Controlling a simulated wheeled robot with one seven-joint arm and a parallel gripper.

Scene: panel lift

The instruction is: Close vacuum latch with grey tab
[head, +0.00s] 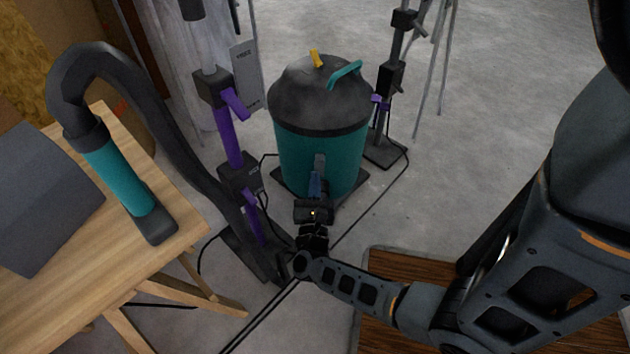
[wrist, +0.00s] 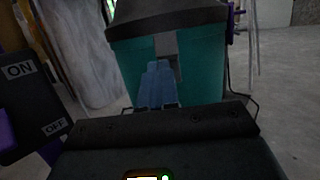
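The vacuum (head: 322,120) is a teal drum with a dark grey domed lid, standing on the floor at the picture's middle. Its grey tab (head: 319,161) is on the near side of the drum below the lid rim. The tab also shows in the wrist view (wrist: 168,46), pointing down, with its lower part hidden behind my fingers. My gripper (head: 315,180) has blue fingers that lie together, shut, with no visible gap. The fingertips are in front of the tab's lower end; I cannot tell whether they touch it.
A dark stand with purple clamps (head: 229,135) rises left of the vacuum, and another stand (head: 388,85) is behind right. A wooden table (head: 165,225) with a black hose (head: 165,110) is at left. Cables cross the floor. Open floor (head: 490,130) lies to the right.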

